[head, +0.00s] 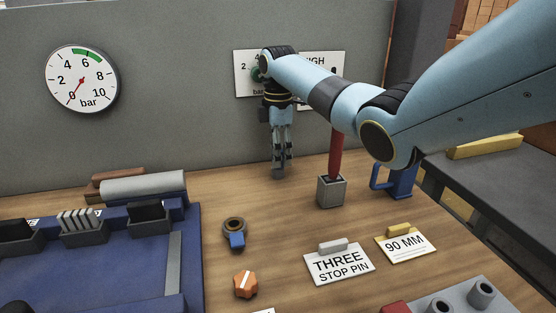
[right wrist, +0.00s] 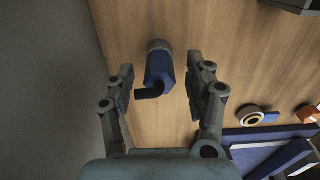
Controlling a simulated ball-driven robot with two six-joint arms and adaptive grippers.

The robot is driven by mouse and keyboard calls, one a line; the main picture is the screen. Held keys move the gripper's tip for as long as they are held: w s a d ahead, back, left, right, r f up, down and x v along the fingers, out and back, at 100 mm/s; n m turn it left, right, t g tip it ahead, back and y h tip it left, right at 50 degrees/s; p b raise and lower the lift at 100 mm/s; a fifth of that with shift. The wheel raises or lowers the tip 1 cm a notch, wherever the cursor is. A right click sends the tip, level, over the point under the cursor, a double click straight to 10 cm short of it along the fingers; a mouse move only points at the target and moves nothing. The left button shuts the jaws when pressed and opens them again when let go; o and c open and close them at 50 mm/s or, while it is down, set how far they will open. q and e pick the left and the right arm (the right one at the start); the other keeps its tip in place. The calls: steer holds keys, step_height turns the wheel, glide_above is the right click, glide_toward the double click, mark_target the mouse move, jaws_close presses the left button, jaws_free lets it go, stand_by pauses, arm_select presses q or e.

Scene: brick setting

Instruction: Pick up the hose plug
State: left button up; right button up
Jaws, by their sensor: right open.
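A small blue piece with a round grey end and a dark hooked part, which looks like the hose plug (right wrist: 160,72), is on the wooden table in the right wrist view. It lies between and slightly beyond the fingertips of my right gripper (right wrist: 168,85), with a gap on each side. In the head view, my right gripper (head: 279,170) points down near the grey wall, and its fingers largely hide that spot. The right gripper is open and empty. My left gripper is not in view.
A ring with a blue tab (head: 235,232) and an orange knob (head: 245,284) lie nearer. A grey block (head: 331,192) with a red lever stands right of the gripper, beside a blue handled piece (head: 398,181). A blue tray (head: 193,240) is left. The grey wall (head: 180,90) is close behind.

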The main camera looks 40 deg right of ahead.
steer(key=shift+f, duration=0.9)
steer(key=shift+r, duration=0.1)
jaws_close()
